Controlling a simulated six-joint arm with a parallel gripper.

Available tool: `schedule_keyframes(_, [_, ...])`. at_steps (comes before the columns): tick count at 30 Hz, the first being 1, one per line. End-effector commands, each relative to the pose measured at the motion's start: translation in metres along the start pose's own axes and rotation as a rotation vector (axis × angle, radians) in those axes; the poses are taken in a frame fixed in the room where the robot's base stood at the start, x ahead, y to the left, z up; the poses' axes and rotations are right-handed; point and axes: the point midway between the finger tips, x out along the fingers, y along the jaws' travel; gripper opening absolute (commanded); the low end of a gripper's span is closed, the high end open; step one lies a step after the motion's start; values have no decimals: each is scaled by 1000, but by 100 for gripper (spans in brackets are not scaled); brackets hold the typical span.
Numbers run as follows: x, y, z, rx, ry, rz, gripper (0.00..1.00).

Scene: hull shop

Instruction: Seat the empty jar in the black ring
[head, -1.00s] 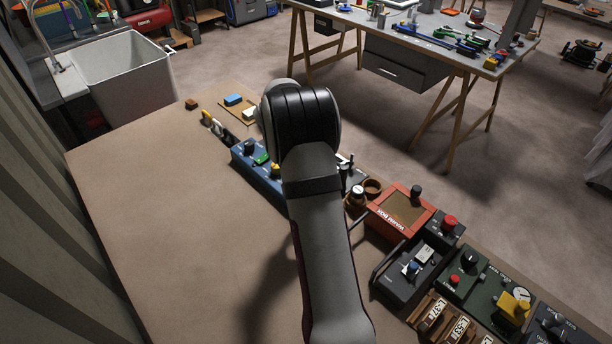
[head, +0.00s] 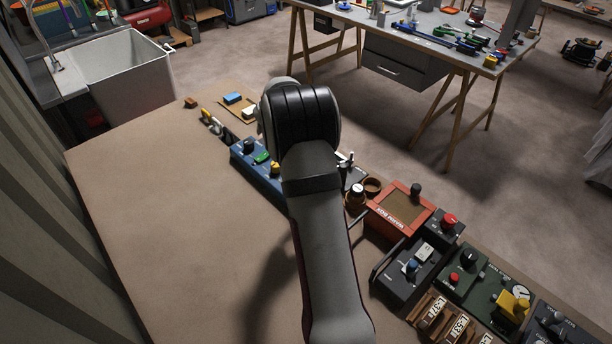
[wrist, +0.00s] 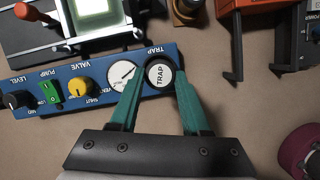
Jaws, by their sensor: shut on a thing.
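A dark rim shows around the white top; I cannot tell whether this is the black ring or the jar's own edge, nor how deep the jar sits. In the head view my arm hides the gripper and the jar; part of the blue panel (head: 242,160) shows at its left.
The panel carries a yellow knob (wrist: 78,88), a green switch (wrist: 48,91) and a black knob (wrist: 18,101). A lit device (wrist: 98,20) and a red-orange box (wrist: 262,18) stand beyond. A maroon round object (wrist: 300,150) is at lower right. The table's left side (head: 170,220) is clear.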

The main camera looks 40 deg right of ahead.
Motion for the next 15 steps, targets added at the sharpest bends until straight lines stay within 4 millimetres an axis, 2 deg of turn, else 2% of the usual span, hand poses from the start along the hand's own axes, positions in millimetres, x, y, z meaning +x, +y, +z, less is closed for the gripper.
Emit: schedule_keyframes(15, [10, 0, -3, -1, 0, -1, 0])
